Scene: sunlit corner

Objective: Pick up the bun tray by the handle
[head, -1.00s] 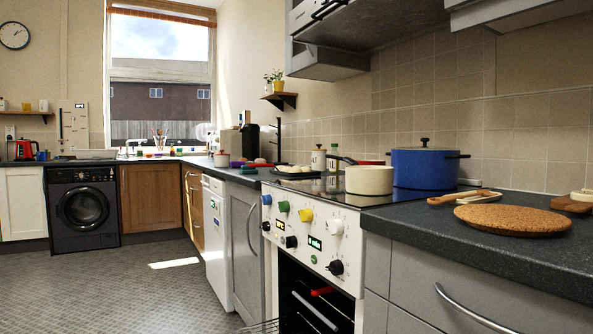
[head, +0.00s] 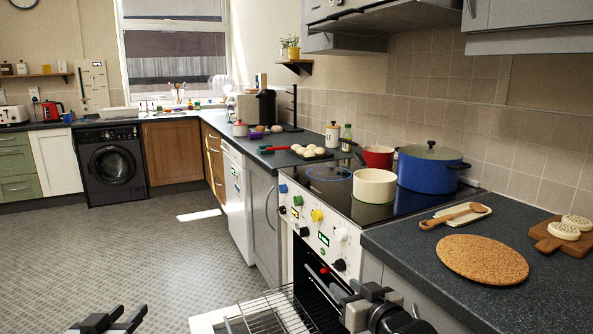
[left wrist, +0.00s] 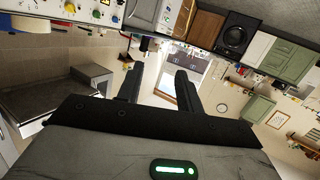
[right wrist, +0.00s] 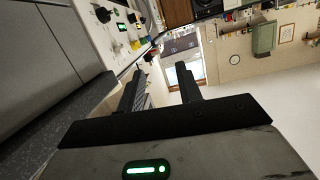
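The bun tray (head: 287,158) is a dark flat tray with several pale buns (head: 308,151) on it. It lies on the counter beyond the hob in the head view. Its red handle (head: 272,149) points left, toward the counter's front edge. My left gripper (head: 122,318) is at the bottom left of the head view, over the floor and far from the tray. My right gripper (head: 340,290) is low in front of the oven, also far from the tray. Both wrist views show spread fingers, left (left wrist: 160,85) and right (right wrist: 163,80), with nothing between them. I cannot identify the tray in the wrist views.
The oven is open, its wire rack (head: 265,312) sticking out over the floor. A cream pot (head: 374,188), red pot (head: 378,157) and blue pot (head: 428,170) stand on the hob. A cork mat (head: 482,258) lies on the near counter. Floor to the left is clear.

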